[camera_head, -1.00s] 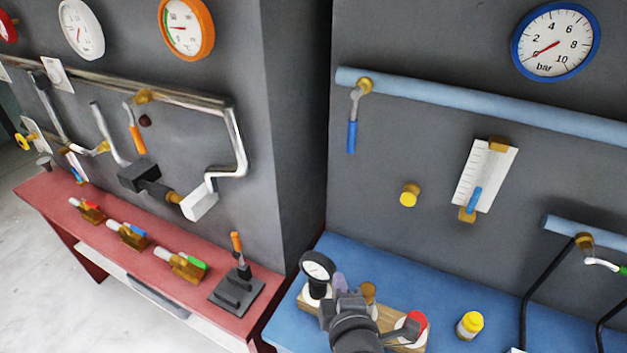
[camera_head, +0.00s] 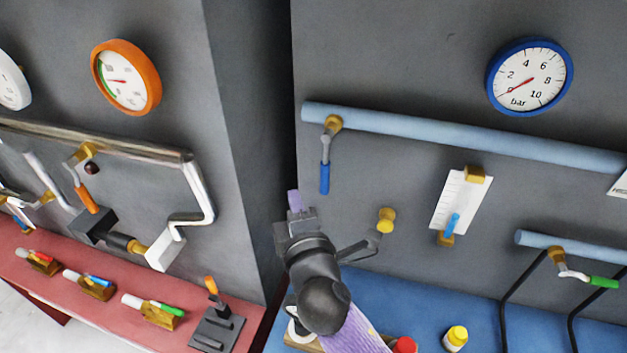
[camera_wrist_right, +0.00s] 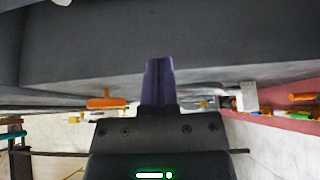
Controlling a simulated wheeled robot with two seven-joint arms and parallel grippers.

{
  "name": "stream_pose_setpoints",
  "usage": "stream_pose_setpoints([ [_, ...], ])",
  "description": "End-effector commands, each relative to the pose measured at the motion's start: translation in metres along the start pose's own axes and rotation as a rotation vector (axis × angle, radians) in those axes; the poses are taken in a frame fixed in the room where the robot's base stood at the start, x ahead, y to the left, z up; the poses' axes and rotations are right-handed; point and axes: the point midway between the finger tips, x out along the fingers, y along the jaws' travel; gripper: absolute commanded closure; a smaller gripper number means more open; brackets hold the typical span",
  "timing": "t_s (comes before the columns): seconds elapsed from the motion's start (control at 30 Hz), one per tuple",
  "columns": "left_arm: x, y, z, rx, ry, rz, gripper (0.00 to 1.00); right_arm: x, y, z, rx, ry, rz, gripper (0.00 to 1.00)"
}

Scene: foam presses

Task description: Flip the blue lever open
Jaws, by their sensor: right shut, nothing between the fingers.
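The blue lever (camera_head: 325,177) hangs straight down from a brass valve (camera_head: 333,124) on the light blue pipe (camera_head: 460,138) in the head view. My right gripper (camera_head: 295,200) is below and a little left of the lever, apart from it. Its purple fingers are shut with nothing between them; they also show in the right wrist view (camera_wrist_right: 158,82), pointing at a grey surface. The lever cannot be made out in the wrist view. My left gripper is not in view.
A blue-rimmed gauge (camera_head: 529,77) hangs above the pipe. The blue bench (camera_head: 415,300) holds small parts below. The wall around the lever is clear.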

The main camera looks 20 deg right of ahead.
Motion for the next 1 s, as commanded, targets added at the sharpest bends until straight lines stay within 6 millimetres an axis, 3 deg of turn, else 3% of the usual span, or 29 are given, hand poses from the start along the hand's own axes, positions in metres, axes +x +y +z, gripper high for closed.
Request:
stream_pose_setpoints([
  [0.23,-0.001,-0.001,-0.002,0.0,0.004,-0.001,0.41,0.054,0.001,0.0,0.001,0.0,0.001,1.0],
  [0.33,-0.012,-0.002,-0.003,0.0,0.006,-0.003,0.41,0.044,0.002,0.019,-0.002,-0.001,-0.002,1.0],
  [0.5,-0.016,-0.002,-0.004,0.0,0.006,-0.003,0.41,0.038,0.001,0.035,0.001,-0.001,-0.001,1.0],
  [1.0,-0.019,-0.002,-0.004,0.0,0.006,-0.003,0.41,0.036,0.001,0.039,-0.007,0.0,-0.005,1.0],
])
